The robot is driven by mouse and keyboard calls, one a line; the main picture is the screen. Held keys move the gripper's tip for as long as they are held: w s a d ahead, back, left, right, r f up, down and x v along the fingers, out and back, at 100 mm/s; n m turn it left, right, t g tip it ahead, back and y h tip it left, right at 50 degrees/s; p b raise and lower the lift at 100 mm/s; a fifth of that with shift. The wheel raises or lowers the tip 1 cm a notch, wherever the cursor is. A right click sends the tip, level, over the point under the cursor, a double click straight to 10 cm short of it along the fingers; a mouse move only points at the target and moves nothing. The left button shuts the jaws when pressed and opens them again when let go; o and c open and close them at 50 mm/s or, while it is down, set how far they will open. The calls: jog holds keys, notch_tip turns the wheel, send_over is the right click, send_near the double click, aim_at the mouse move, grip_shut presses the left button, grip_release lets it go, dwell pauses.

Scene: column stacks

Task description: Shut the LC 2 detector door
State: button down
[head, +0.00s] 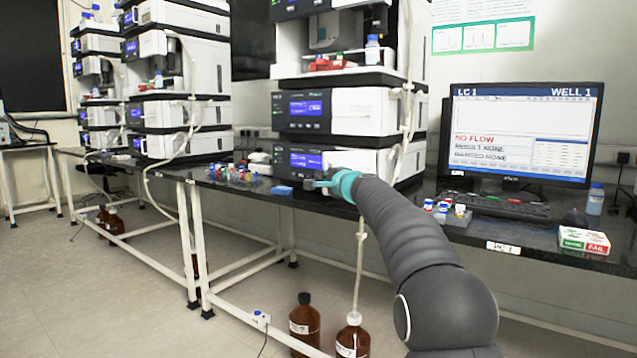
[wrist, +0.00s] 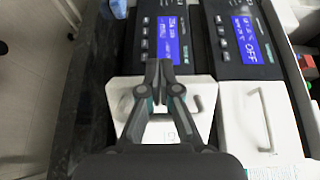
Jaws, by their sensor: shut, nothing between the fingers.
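The nearest column stack (head: 350,105) stands on the black bench. Its lowest module has a dark panel with a lit blue display and a white door (head: 375,162). In the wrist view this white door (wrist: 120,97) has a hooked handle on its right and looks nearer than the neighbouring module's door; its exact angle is unclear. My gripper (head: 314,184) is in front of the lowest module, near the bench edge. In the wrist view my gripper (wrist: 159,66) is shut and empty, in front of the door; contact cannot be told. No LC 2 label is readable on this stack.
A blue block (head: 282,190) and several small vials (head: 235,173) lie left of my gripper. A monitor (head: 520,135) headed LC 1, a vial rack (head: 447,212) and a small box (head: 584,241) are on the right. Brown bottles (head: 304,325) stand on the floor below.

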jog(key=s+a+b, duration=0.1)
jog(key=s+b, duration=0.2)
jog(key=s, duration=1)
jog(key=s+d+r+m+h+p, duration=0.2)
jog(key=d+m+p, duration=0.2)
jog(key=d, duration=0.9)
jog(key=s+f+m+y+p, duration=0.1)
jog(key=s+f+m+y, duration=0.2)
jog(key=m, duration=1)
jog(key=p+x, duration=0.1)
jog(key=x, duration=1.2)
jog(key=shift+a+r+p, duration=0.35)
jog(key=shift+a+r, duration=0.05)
jog(key=shift+w, duration=0.1)
